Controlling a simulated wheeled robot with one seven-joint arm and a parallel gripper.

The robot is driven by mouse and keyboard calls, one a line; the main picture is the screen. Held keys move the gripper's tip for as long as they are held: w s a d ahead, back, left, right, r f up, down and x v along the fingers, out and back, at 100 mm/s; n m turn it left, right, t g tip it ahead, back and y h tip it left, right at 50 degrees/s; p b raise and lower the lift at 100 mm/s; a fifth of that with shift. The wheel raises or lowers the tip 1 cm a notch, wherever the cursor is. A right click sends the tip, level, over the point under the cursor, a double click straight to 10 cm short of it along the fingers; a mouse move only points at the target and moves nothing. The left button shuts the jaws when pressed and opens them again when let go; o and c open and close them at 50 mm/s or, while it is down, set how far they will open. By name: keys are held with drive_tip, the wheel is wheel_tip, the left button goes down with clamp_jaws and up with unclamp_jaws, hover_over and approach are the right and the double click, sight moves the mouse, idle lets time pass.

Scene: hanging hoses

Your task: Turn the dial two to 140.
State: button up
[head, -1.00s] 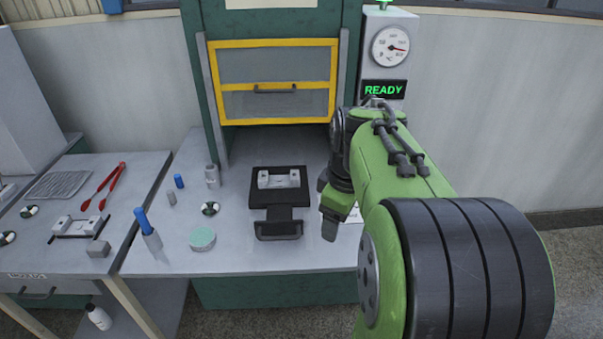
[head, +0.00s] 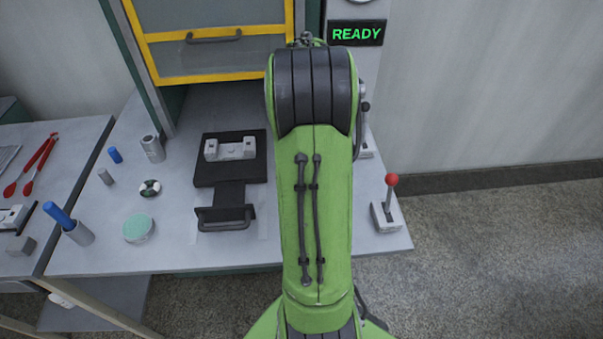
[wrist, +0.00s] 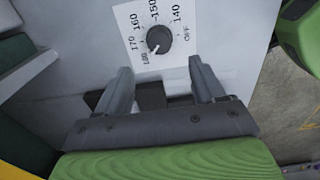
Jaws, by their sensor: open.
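A round black dial knob (wrist: 160,40) sits on a white scale plate (wrist: 128,22) in the upper middle of the wrist view. The plate is marked 180, 170, 160, 150, 140 and OFF. The knob's white mark is at its lower left, toward 180. No number naming the dial is readable. My gripper (wrist: 161,70) is open and empty, its fingers apart just below the knob in the picture, one toward each side, seemingly not touching it. In the head view my green arm hides the gripper and the dial.
A red-knobbed lever (head: 391,205) stands at the bench's right end. A yellow-framed guard door (head: 213,65) is at the back, beside a READY display (head: 356,33). A black fixture (head: 228,195) and a blue-handled tool (head: 62,217) are left of my arm.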

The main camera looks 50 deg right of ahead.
wheel_tip(320, 180, down, 10)
drive_tip(key=shift+d+f+b, duration=0.1)
drive_tip(key=shift+b, duration=1.1)
drive_tip(key=c, duration=1.1)
drive_tip(key=shift+o, duration=0.2)
